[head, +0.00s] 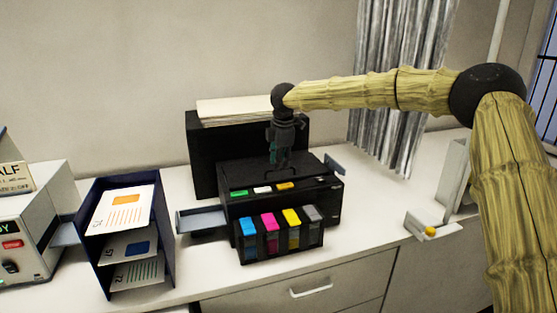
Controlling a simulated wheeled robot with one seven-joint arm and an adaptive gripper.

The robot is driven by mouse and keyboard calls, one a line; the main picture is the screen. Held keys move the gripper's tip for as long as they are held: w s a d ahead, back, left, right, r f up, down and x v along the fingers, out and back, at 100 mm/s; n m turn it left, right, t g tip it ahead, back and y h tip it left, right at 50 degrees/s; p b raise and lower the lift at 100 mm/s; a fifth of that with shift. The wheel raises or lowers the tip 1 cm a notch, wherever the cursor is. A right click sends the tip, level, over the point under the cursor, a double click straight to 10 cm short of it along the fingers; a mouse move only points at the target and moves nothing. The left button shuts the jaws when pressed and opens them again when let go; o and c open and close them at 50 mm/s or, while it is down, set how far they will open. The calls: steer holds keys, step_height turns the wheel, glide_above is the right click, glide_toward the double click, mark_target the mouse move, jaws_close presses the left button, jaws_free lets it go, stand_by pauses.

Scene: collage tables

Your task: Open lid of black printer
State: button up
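The black printer (325,200) stands on the white counter in the middle of the head view. Its dark top surface (240,180) looks flat and shut. A tall black panel (205,155) rises behind it, with a stack of pale paper at its upper edge. My gripper (278,168) points down over the printer's top, beside a thin dark loop that may be a handle. The fingers are small and dark against the black printer, so I cannot tell their opening or whether they touch anything.
Ink cartridges (268,222) in several colours sit at the printer's front. A grey tray (200,219) sticks out left. A dark blue paper rack (165,245) and a white device (30,230) stand farther left. A grey device with a yellow knob (431,231) is right.

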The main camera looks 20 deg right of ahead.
mark_target(274, 175)
steer(key=w+f, duration=0.5)
steer(key=shift+w, duration=0.3)
steer(key=shift+w+g, duration=0.3)
steer(key=shift+w, duration=0.05)
steer(key=shift+s+d+r, duration=0.1)
steer(key=shift+s+r, duration=0.55)
steer(key=shift+s, duration=0.3)
steer(key=shift+s+d+r, duration=0.1)
steer(key=shift+s+r, duration=0.5)
steer(key=shift+s, duration=0.35)
jaws_close()
steer(key=shift+c, duration=0.9)
jaws_free()
steer(key=shift+w+a+f, duration=0.2)
steer(key=shift+w+f, duration=0.6)
steer(key=shift+w, duration=0.15)
steer(key=shift+o, duration=0.9)
steer(key=shift+w+f, duration=0.15)
steer(key=shift+s+d+r, duration=0.1)
steer(key=shift+s+r, duration=0.15)
steer(key=shift+r, duration=0.45)
step_height(274, 175, up, 11)
steer(key=s, duration=0.2)
steer(key=shift+s, duration=0.15)
steer(key=shift+d+f, duration=0.15)
steer(key=shift+f, duration=0.05)
